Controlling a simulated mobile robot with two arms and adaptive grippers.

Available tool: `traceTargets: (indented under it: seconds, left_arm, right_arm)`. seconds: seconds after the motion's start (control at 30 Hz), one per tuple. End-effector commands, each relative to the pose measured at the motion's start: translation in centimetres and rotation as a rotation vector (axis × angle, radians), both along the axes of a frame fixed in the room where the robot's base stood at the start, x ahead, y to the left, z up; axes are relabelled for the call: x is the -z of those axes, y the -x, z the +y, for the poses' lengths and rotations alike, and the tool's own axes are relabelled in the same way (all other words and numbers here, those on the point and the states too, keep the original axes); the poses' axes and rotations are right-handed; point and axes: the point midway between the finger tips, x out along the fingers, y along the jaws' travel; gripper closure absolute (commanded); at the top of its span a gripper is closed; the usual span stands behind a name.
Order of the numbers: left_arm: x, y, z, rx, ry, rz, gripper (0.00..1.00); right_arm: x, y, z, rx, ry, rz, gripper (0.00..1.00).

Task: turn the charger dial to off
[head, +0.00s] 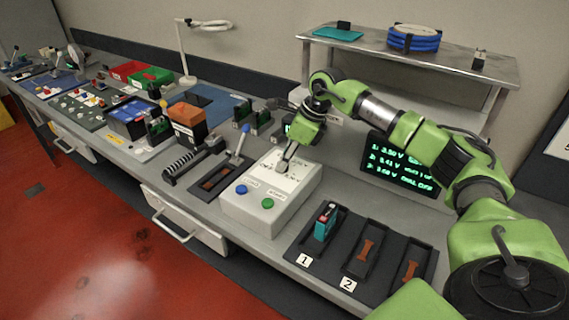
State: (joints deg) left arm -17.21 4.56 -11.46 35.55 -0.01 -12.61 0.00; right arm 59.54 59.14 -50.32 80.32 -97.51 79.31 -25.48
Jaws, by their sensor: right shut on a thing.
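The charger (254,214) is a white box with a blue button and a green button on its sloped front, standing on the grey bench. My right gripper (285,167) reaches down onto the charger's top face, its fingers shut at the place of the dial. The dial itself is hidden by the fingers, so its setting cannot be read. Small markings show on the face around the fingertips. My left gripper is not in view.
A black tray (336,277) with numbered slots holds a teal battery (325,222) right of the charger. A lever (240,146) stands to the left. A display (402,164) with green text is behind. A shelf (450,58) stands above.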

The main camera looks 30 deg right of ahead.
Motion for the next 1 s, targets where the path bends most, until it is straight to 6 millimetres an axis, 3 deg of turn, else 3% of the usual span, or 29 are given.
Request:
traceTargets:
  seconds: [0.5,1.0]
  left_arm:
    - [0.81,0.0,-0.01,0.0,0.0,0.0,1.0]
    - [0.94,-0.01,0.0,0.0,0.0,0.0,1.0]
  right_arm:
    - [0.01,-0.25,-0.17,-0.39,0.001,0.0,0.99]
    - [0.03,-0.24,-0.24,-0.499,0.004,0.0,0.99]
